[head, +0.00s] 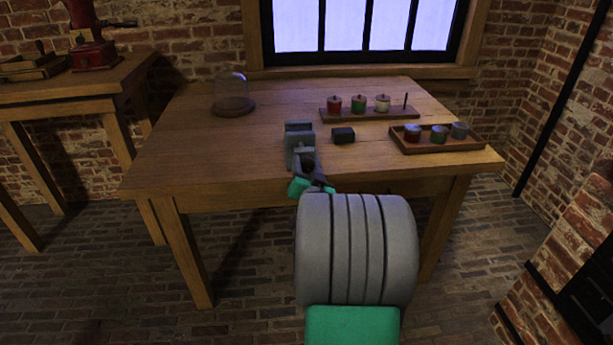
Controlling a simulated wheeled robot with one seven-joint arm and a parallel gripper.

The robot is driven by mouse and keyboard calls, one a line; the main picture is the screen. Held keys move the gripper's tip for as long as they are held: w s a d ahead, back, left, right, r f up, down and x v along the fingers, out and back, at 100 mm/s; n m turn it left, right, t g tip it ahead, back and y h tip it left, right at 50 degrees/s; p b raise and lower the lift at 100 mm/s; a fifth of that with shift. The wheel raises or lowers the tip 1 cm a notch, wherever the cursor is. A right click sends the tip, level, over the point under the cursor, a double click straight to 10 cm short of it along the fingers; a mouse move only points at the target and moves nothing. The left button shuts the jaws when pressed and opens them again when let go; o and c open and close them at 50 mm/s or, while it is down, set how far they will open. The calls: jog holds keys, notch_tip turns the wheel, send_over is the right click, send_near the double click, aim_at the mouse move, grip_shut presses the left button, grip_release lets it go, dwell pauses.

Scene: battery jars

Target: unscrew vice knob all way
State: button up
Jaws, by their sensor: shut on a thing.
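My gripper (308,168) is at the vice's front end, just over the table edge, shut on the vice knob. The fingers and my arm hide the knob almost fully, so I cannot tell how far it is turned. The size of any gap between the vice jaws is too small to make out.
A small black block (343,135) lies right of the vice. A board (330,116) with three lidded jars and a thin post stands behind it. A tray (465,145) with three jars is at the right. A glass dome (231,92) stands back left. The table's left front is clear.

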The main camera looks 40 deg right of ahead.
jog(key=n+b, duration=0.4)
jog(key=b, duration=0.1)
jog(key=shift+f+n, duration=0.3)
jog(key=shift+f, duration=0.05)
jog(key=n+b, duration=0.3)
jog(key=shift+n+b, duration=0.4)
jog(key=n+b, duration=0.4)
jog(key=shift+b, duration=0.3)
jog(key=n+b, duration=0.3)
jog(key=n, duration=0.3)
jog(key=n+b, duration=0.1)
jog(key=n, duration=0.1)
jog(key=shift+r+n, duration=0.2)
jog(key=shift+n, duration=0.1)
jog(key=n, duration=0.5)
jog(key=shift+n, duration=0.3)
